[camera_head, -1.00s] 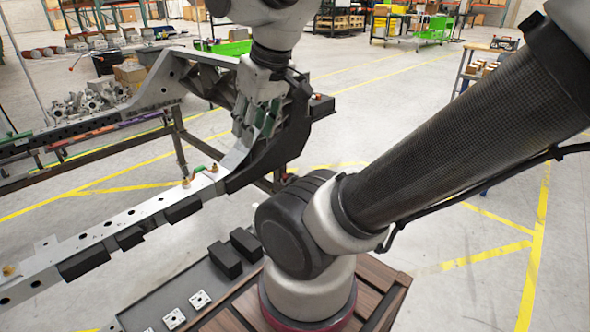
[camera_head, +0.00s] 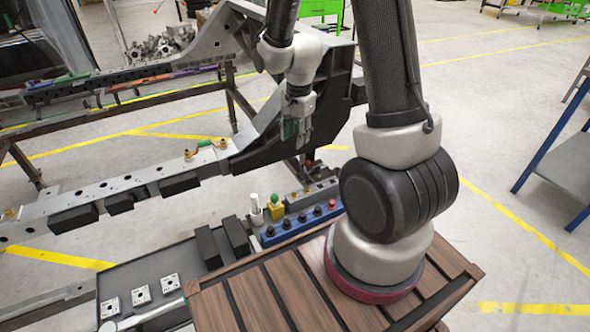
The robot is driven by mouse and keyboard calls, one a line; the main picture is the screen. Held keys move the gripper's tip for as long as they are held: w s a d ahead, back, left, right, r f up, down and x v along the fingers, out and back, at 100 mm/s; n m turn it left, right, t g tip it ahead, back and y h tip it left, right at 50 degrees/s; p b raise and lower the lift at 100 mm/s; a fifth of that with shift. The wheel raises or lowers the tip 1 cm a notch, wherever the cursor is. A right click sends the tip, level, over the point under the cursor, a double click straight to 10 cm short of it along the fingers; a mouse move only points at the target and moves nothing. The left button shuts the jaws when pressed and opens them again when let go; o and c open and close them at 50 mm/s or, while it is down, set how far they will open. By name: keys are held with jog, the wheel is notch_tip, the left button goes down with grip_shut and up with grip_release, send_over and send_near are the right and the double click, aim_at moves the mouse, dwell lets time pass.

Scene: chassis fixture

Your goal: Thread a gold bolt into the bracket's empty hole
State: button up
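The grey chassis rail (camera_head: 125,183) runs from lower left to its raised black end at centre. Gold bolts stand on it: one (camera_head: 188,155) left of a small green piece (camera_head: 204,143), one (camera_head: 222,143) to its right, and one (camera_head: 10,213) at far left. Which part is the bracket, and its empty hole, I cannot make out. My gripper (camera_head: 298,142) points down in front of the black end section (camera_head: 265,143), right of the bolts and apart from them. Its fingers are small and partly dark; I cannot tell whether they hold anything.
A blue strip with black knobs (camera_head: 300,222), a yellow-green block (camera_head: 276,208) and a white cylinder (camera_head: 255,208) stand below the rail. A dark tray (camera_head: 150,268) holds black blocks and several square plates (camera_head: 140,295). A silver tool (camera_head: 145,315) lies at its front. A blue-legged shelf (camera_head: 565,165) stands right.

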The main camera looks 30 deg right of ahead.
aim_at(294, 193)
jog(key=f+m, duration=0.1)
jog(key=f, duration=0.5)
jog(key=f+m, duration=0.2)
jog(key=f, duration=0.4)
jog(key=f+m+g, duration=0.1)
jog(key=f, duration=0.5)
jog(key=shift+a+f+m, duration=0.2)
jog(key=shift+f+m, duration=0.1)
jog(key=shift+w+f, duration=0.1)
jog(key=shift+f, duration=0.55)
jog(key=shift+f, duration=0.1)
jog(key=shift+f, duration=1.85)
jog(key=shift+r, duration=0.25)
grip_shut()
